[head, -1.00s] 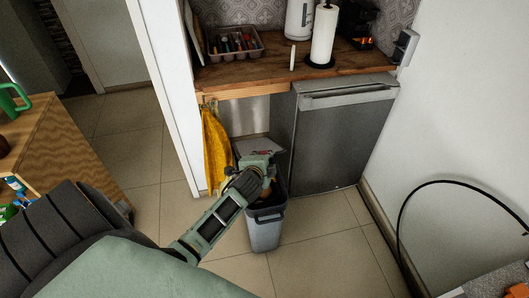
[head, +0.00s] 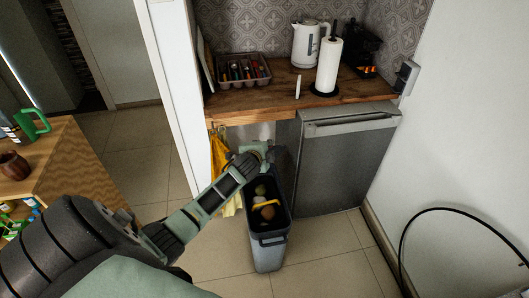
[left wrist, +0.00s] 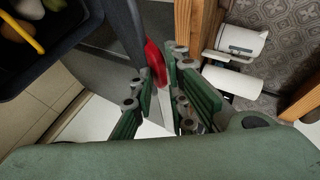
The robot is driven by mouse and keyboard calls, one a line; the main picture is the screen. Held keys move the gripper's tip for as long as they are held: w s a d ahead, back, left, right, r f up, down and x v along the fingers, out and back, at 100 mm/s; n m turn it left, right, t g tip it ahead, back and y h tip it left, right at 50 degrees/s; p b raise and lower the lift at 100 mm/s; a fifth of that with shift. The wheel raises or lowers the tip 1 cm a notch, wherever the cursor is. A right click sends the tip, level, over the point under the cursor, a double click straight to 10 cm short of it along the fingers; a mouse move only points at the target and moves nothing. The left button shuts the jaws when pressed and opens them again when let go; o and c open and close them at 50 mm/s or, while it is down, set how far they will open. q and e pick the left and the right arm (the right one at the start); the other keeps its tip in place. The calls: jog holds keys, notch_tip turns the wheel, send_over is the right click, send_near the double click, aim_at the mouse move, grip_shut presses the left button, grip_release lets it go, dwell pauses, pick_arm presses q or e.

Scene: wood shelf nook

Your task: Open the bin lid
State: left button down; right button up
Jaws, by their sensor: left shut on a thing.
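The grey bin (head: 267,256) stands on the floor before the counter, its top open. Several rounded items and a yellow one show inside it. In the left wrist view, its dark rim (left wrist: 72,38) is at the upper left. My left gripper (head: 262,155) is at the bin's back edge. In the left wrist view, its green fingers (left wrist: 160,105) are closed about the edge of the bin lid (left wrist: 128,28), a dark panel with a red patch, seen nearly edge-on. The gripper and arm hide most of the lid in the head view. My right gripper is in neither view.
A yellow cloth (head: 220,160) hangs left of the bin. A dishwasher (head: 342,160) stands close on its right. The wooden counter (head: 275,100) overhangs behind. A wooden table (head: 65,170) is at the left. The floor in front of the bin is clear.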

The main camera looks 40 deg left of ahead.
pick_arm(q)
jog(key=shift+w+r, duration=0.1)
jog(key=shift+r, duration=0.05)
jog(key=c, duration=1.8)
grip_release()
